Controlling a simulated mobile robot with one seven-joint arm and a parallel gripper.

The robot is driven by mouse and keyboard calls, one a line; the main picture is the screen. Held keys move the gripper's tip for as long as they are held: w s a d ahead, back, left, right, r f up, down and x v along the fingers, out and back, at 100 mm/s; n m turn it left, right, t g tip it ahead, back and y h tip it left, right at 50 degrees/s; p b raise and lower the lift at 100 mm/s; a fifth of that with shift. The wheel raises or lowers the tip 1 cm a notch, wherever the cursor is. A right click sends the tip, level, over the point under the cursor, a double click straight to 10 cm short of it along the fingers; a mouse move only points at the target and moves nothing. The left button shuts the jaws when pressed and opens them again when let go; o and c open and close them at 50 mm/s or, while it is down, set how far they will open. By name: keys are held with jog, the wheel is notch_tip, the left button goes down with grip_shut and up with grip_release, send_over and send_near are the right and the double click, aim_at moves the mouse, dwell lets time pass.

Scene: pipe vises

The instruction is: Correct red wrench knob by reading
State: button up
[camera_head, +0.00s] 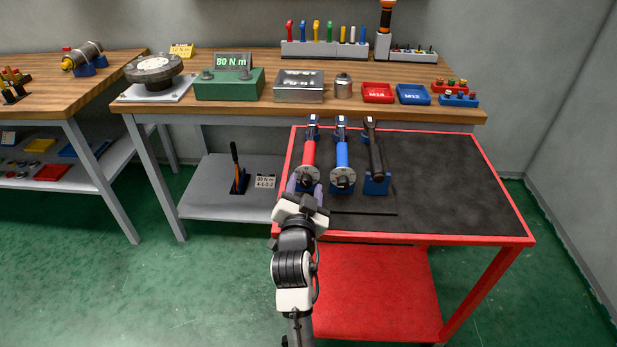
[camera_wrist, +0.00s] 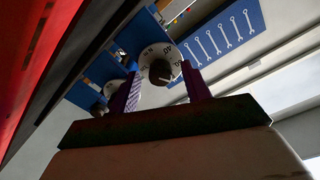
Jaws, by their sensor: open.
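The red wrench (camera_head: 309,152) lies on the red cart's dark top, leftmost of three wrenches, with its dial end toward me. Its dial (camera_head: 308,173) is pale with a dark knob. In the wrist view the black knob (camera_wrist: 159,72) sits on a white dial with dark numerals, partly hidden and too small to read surely. My gripper (camera_head: 305,187) is at this dial end. In the wrist view my gripper's purple fingers (camera_wrist: 161,78) stand apart on either side of the knob, open; contact cannot be told. A green box's display (camera_head: 233,60) reads 80 N m.
The blue wrench (camera_head: 341,155) and a black wrench (camera_head: 375,150) lie close to the right. The cart top (camera_head: 450,185) is clear farther right. A card (camera_head: 265,182) with 80 N m sits on the lower shelf. The wooden bench (camera_head: 340,105) stands behind.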

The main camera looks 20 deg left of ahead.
jog(key=shift+w+a, duration=0.1)
jog(key=shift+w, duration=0.2)
jog(key=c, duration=1)
jog(key=shift+n, duration=0.3)
jog(key=shift+n+p, duration=0.55)
jog(key=shift+n, duration=2.05)
jog(key=o, duration=1)
